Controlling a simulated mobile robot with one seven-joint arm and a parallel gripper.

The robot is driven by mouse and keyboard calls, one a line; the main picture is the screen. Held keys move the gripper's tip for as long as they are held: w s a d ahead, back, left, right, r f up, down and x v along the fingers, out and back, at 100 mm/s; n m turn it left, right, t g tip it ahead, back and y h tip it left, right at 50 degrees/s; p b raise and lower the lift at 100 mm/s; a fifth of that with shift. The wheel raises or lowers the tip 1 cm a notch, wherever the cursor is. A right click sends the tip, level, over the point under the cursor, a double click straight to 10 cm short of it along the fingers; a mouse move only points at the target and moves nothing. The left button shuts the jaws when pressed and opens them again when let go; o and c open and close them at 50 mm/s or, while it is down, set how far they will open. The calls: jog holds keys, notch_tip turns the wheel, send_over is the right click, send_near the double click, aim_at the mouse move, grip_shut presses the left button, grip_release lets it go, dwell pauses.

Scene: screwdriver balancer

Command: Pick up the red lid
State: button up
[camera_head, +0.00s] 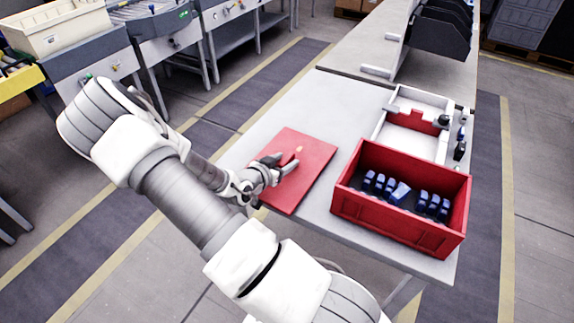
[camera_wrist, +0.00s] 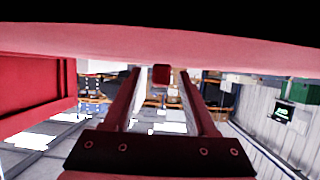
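The red lid (camera_head: 312,172) is a flat panel lying at the left end of the grey table, left of the red box. A small light-coloured piece (camera_head: 299,149) shows on its top. My gripper (camera_head: 284,162) is over the lid, low near its surface, with its fingers apart. In the wrist view the lid's red surface (camera_wrist: 160,45) spans the top. The gripper's two fingers (camera_wrist: 161,100) stand open there, and a small red block (camera_wrist: 161,75) shows between them in the picture. I cannot tell whether the fingers touch the lid.
An open red box (camera_head: 385,222) holding several blue items stands on the table (camera_head: 300,105) to the right. A white tray (camera_head: 415,110) with a red part and dark tools sits behind it. A dark rack (camera_head: 442,28) stands farther back. Bare tabletop lies behind the lid.

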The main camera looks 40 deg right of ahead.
grip_shut()
jog(key=shift+r, duration=0.1)
dwell(0.3)
